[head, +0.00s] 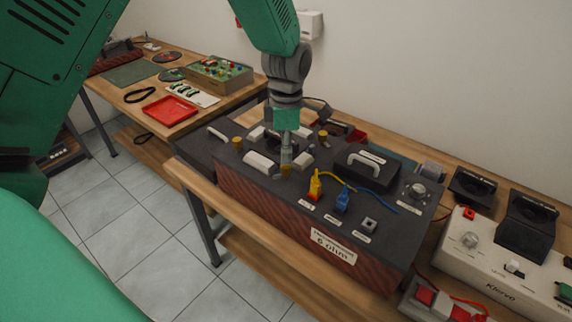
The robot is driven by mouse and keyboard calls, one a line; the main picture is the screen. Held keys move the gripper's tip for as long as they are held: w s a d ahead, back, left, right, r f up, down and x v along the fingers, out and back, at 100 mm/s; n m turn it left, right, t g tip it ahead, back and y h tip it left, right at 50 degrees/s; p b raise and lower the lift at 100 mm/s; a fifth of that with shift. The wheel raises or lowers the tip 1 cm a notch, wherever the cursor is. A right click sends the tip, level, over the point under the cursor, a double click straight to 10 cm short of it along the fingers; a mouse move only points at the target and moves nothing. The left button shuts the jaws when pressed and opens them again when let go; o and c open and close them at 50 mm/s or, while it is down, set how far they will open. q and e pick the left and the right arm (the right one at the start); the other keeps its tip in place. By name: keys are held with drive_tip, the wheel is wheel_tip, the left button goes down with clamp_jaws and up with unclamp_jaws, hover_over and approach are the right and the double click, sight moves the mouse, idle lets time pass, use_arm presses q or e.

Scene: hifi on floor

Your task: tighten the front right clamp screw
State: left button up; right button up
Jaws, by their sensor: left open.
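The dark-topped box with a red-brown ribbed front and a "6 ohm" label (333,247) stands on a wooden bench. Brass clamp screws show on its top: one at the left (238,143), one at the back (323,135), and one at the front right of the group (286,171). My left gripper (287,156) points straight down from above, its tips right over or around the front right screw. It is open. The picture is too small to tell whether the fingers touch the screw. My right gripper is not in view.
White blocks (261,162) lie close around the gripper. A white Klervo device (490,262) is at the far right. Another bench holds a red tray (169,111).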

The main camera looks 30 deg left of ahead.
sight(286, 166)
use_arm(q)
drive_tip(key=f, duration=0.2)
drive_tip(key=d+f, duration=0.1)
drive_tip(key=f, duration=0.1)
drive_tip(key=shift+f, duration=0.1)
drive_tip(key=shift+a+f, duration=0.6)
drive_tip(key=shift+f, duration=0.05)
drive_tip(key=shift+a+f, duration=0.2)
drive_tip(key=shift+a, duration=0.3)
drive_tip(key=shift+d+r, duration=0.1)
drive_tip(key=shift+d, duration=0.3)
drive_tip(key=c, duration=1)
drive_tip(key=shift+d+r, duration=0.1)
drive_tip(key=shift+d, duration=0.2)
drive_tip(key=shift+a, duration=0.15)
